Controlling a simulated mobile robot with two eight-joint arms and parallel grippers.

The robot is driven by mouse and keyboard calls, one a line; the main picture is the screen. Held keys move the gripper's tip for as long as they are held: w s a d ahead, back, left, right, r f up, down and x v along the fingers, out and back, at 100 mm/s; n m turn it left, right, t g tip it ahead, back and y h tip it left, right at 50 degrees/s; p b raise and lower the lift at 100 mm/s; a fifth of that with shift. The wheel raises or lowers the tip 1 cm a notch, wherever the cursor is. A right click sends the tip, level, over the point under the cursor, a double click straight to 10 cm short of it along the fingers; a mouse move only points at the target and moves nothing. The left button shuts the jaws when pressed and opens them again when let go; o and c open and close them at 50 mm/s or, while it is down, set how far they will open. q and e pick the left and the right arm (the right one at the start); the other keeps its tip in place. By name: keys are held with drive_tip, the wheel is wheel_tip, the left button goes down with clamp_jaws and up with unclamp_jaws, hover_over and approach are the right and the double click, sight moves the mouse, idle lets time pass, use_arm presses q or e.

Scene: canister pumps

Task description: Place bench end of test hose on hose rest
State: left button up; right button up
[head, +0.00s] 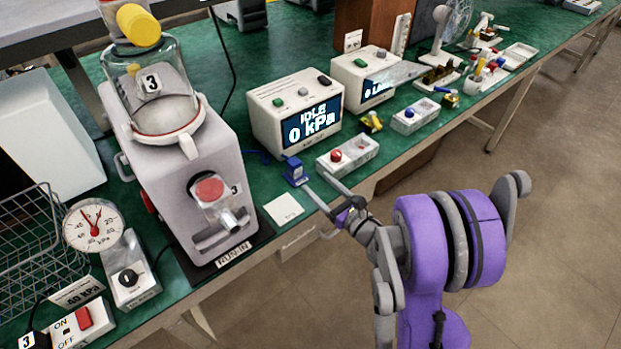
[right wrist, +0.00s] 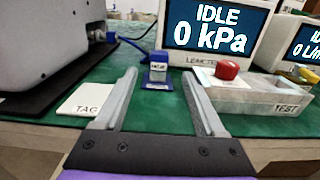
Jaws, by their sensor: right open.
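A small blue piece with a white label (right wrist: 158,68) stands on the green bench in front of the leak tester. The same blue piece shows in the head view (head: 295,172). A thin blue hose (right wrist: 136,47) runs behind it at the left; I cannot tell where its bench end lies or which part is the hose rest. My right gripper (head: 317,182) is open and empty at the bench's front edge. In the right wrist view its fingers (right wrist: 160,88) point at the blue piece, which appears between and beyond the tips. My left gripper is not in view.
The leak tester (head: 296,112) reads IDLE, 0 kPa. A TEST box with a red button (right wrist: 258,92) stands right of the blue piece; a TAG card (right wrist: 84,100) lies left. The pump (head: 185,170) stands further left on a black mat. A yellow fitting (head: 371,121) is behind right.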

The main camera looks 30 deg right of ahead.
drive_tip(key=shift+s+r, duration=0.1)
drive_tip(key=shift+s, duration=0.15)
drive_tip(key=r+m+h, duration=0.1)
drive_tip(key=m, duration=0.2)
drive_tip(key=r+m+h, duration=0.1)
drive_tip(key=m, duration=0.2)
drive_tip(key=w+r+m+h, duration=0.1)
drive_tip(key=m, duration=0.2)
drive_tip(key=shift+d+r+h, duration=0.35)
drive_tip(key=shift+h, duration=0.05)
drive_tip(key=m+g+h, duration=0.1)
drive_tip(key=m, duration=0.2)
drive_tip(key=s+m+g, duration=0.1)
drive_tip(key=m, duration=0.3)
drive_tip(key=s+a+m+g+h, duration=0.1)
drive_tip(key=m, duration=0.3)
drive_tip(key=shift+s+a+f+g+h, duration=0.1)
drive_tip(key=shift+g+h, duration=0.2)
drive_tip(key=s+a+f+m+g+y, duration=0.2)
drive_tip(key=s+a+f+m+g, duration=0.2)
drive_tip(key=s+a+m, duration=0.3)
drive_tip(key=s+a+f+m+g+y, duration=0.3)
drive_tip(key=s+a+f+m+g, duration=0.1)
drive_tip(key=s+a+m, duration=0.4)
drive_tip(key=s+m+g, duration=0.1)
drive_tip(key=s, duration=0.1)
drive_tip(key=shift+s+a+f+m+g, duration=0.15)
drive_tip(key=shift+s+a+m+g, duration=0.15)
drive_tip(key=shift+s+m, duration=0.1)
